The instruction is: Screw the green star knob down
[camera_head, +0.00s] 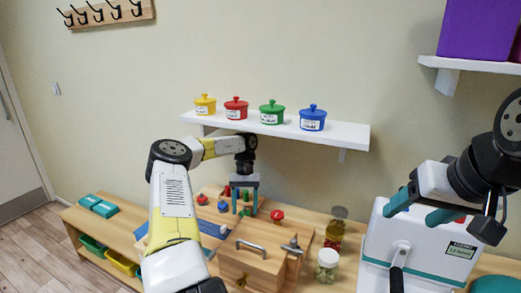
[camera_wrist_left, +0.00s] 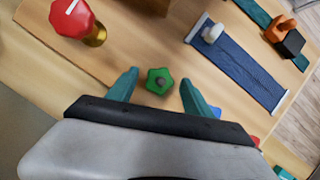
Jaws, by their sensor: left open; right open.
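The green star knob (camera_wrist_left: 159,81) shows in the left wrist view, seen from above, with a dark centre. My left gripper (camera_wrist_left: 160,78) is open, with one teal finger on each side of the knob and a visible gap to both. In the head view, my left gripper (camera_head: 244,200) points down over the wooden board. There the knob is largely hidden among the fingers. The left wrist view does not show clearly how high the fingertips are above the knob. My right gripper (camera_head: 408,212) is open and empty, at the right in front of a white box.
A red knob on a brass stem (camera_wrist_left: 72,18) stands near the green one. A blue strap (camera_wrist_left: 238,62) lies on the board. A wooden box with a metal handle (camera_head: 252,262), a glass jar (camera_head: 327,266) and a white box (camera_head: 405,235) stand nearby. A shelf (camera_head: 345,133) holds several coloured pots.

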